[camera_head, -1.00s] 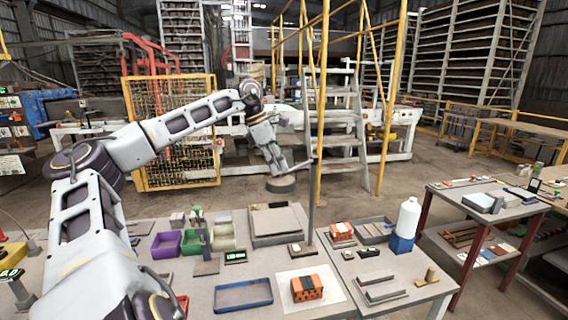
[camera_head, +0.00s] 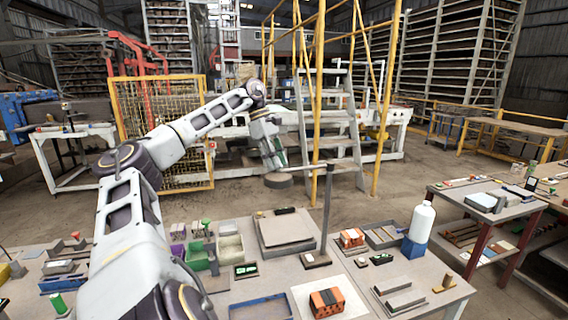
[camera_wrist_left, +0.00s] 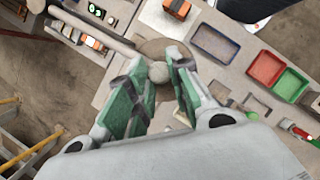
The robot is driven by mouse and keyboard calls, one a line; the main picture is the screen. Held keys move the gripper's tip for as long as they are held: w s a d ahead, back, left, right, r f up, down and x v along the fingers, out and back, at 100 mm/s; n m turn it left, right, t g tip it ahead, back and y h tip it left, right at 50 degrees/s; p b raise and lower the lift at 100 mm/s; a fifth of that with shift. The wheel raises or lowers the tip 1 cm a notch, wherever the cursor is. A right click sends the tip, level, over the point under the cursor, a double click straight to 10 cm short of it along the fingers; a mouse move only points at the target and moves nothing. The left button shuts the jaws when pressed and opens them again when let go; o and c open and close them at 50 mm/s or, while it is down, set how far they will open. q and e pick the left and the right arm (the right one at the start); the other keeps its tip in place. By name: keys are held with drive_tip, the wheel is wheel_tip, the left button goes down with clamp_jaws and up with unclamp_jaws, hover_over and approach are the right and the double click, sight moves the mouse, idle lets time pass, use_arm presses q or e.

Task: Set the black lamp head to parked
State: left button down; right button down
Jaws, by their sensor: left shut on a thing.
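The lamp head (camera_head: 278,181) is a dark round disc at the end of a short horizontal arm (camera_head: 305,168). The arm runs left from the top of a thin upright post (camera_head: 327,205), whose foot stands on the table. My left gripper (camera_head: 276,166) reaches down onto the lamp head from above. In the left wrist view, its green-padded fingers (camera_wrist_left: 158,78) are close around a pale round knob (camera_wrist_left: 159,72) on top of the brownish disc (camera_wrist_left: 153,48). No parked mark is readable. My right gripper does not show.
A yellow-railed stair (camera_head: 330,120) stands behind.

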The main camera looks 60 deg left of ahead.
use_arm(q)
drive_tip(key=shift+w+a+m, duration=0.1)
drive_tip(key=shift+a+m, duration=0.2)
drive_tip(key=shift+a, duration=0.05)
drive_tip(key=c, duration=1.3)
unclamp_jaws()
drive_tip(key=shift+w+a, duration=0.1)
drive_tip(key=shift+o, duration=0.2)
drive_tip(key=shift+r, duration=0.15)
drive_tip(key=v, duration=1.1)
drive_tip(key=shift+a+r, duration=0.2)
drive_tip(key=shift+r, duration=0.1)
drive_tip(key=shift+f, duration=0.1)
